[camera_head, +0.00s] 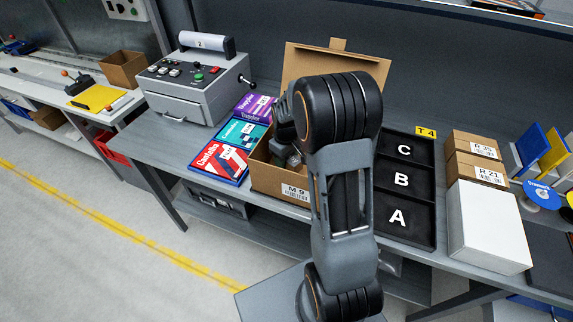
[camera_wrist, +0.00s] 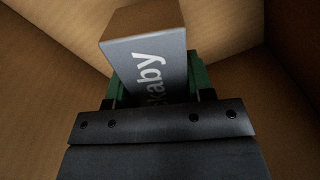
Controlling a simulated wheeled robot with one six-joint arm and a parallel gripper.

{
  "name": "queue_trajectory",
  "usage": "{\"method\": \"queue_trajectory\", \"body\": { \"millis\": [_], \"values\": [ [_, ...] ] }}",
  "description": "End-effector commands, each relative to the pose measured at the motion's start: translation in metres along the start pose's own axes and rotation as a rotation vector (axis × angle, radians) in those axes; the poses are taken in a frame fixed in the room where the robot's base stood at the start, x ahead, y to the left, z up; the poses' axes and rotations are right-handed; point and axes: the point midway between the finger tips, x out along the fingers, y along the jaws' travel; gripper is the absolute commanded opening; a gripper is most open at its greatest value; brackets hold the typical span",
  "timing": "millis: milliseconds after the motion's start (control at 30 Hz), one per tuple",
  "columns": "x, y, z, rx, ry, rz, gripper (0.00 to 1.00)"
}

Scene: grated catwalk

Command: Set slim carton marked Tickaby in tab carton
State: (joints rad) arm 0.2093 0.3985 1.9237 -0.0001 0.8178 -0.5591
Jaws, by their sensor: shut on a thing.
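The slim carton (camera_wrist: 145,55) is grey with white letters ending in "kaby" and a brown end face. In the wrist view my gripper (camera_wrist: 158,88) is shut on it, with green pads on both sides. Brown cardboard walls surround the carton there. The tab carton (camera_head: 279,183) is an open cardboard box labelled M 9, with a raised tabbed flap at the back. In the head view my gripper (camera_head: 290,155) reaches down into it. My arm hides much of its inside and right side. I cannot tell whether the slim carton touches the bottom.
Flat boxes marked Cantoba (camera_head: 218,162), Duppler and another lie left of the tab carton. A grey control machine (camera_head: 195,85) stands behind them. A black tray (camera_head: 411,222) lettered A, B, C lies right, beside brown boxes (camera_head: 476,145) and a white box (camera_head: 487,225).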

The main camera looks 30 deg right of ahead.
Motion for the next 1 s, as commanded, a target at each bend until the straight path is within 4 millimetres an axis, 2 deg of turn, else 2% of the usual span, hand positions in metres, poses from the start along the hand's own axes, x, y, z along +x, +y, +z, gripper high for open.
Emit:
{"method": "queue_trajectory", "body": {
  "millis": [100,233,700,733,967,1000],
  "values": [
    [0.017,0.0,0.001,0.001,-0.004,-0.003,0.23],
    [0.029,0.0,0.001,0.002,-0.003,-0.002,0.23],
    [0.037,0.001,0.001,0.002,-0.001,-0.001,0.23],
    [0.035,0.001,0.001,0.002,-0.001,-0.001,0.5],
    [0.035,0.001,0.001,0.002,-0.001,-0.001,0.72],
    [0.035,0.001,0.001,0.002,-0.001,-0.001,0.73]
  ]
}}
